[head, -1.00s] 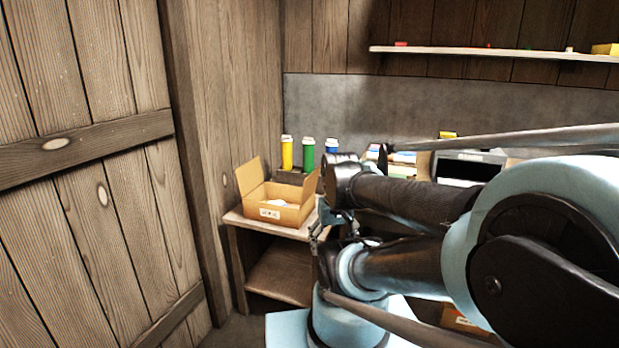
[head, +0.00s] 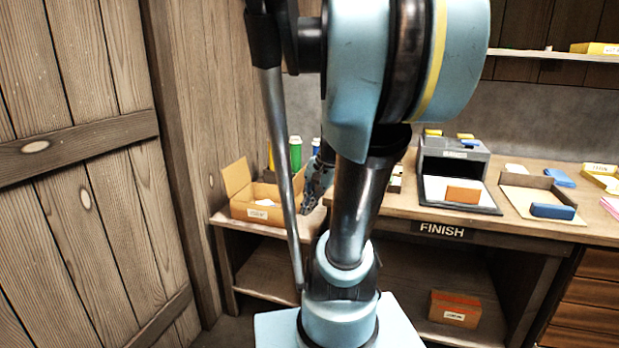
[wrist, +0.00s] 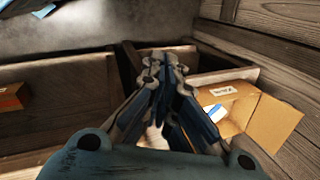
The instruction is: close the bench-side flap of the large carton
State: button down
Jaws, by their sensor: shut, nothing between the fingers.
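The large carton (head: 262,213) stands on the low side table at the left, its top open. Its wall-side flap (head: 237,177) stands up and leans outward. Its bench-side flap (head: 299,182) is also up, partly behind my arm's rod. My gripper (head: 308,207) is shut and empty, pointing down just right of that flap; I cannot tell whether they touch. In the wrist view, the shut fingers (wrist: 158,60) are left of the carton (wrist: 232,98), whose wall-side flap (wrist: 275,122) shows at right. The bench-side flap is not clearly visible there, hidden by the fingers.
The bench (head: 400,205) begins just right of my gripper, with a grey machine (head: 455,160) and trays on it. Green (head: 295,153) and other bottles stand behind the carton. A small carton (head: 454,308) lies on the lower shelf. A plank wall closes in the left.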

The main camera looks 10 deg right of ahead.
jog(key=w+d+r+m+t+y, duration=0.1)
jog(key=w+d+m+y, duration=0.1)
jog(key=w+d+m, duration=0.3)
jog(key=w+d+r+m+t+y, duration=0.1)
jog(key=w+d+m+y, duration=0.1)
jog(key=w+d+m, duration=0.3)
jog(key=w+d+r+m+t+y, duration=0.1)
jog(key=w+d+m, duration=0.4)
jog(key=w, duration=0.6)
jog(key=shift+w+d+r+t+y, duration=0.2)
jog(key=shift+w+d+t+y, duration=0.1)
jog(key=shift+d+y, duration=0.25)
jog(key=shift+w+d, duration=0.2)
jog(key=shift+d, duration=0.25)
send_near(299, 181)
notch_tip(299, 181, down, 3)
jog(key=shift+w+a+r, duration=0.15)
jog(key=shift+w+a, duration=0.35)
jog(key=shift+a, duration=0.25)
jog(key=shift+w+a+r, duration=0.15)
jog(key=shift+w+a, duration=0.3)
jog(key=shift+a, duration=0.3)
jog(key=shift+d, duration=0.1)
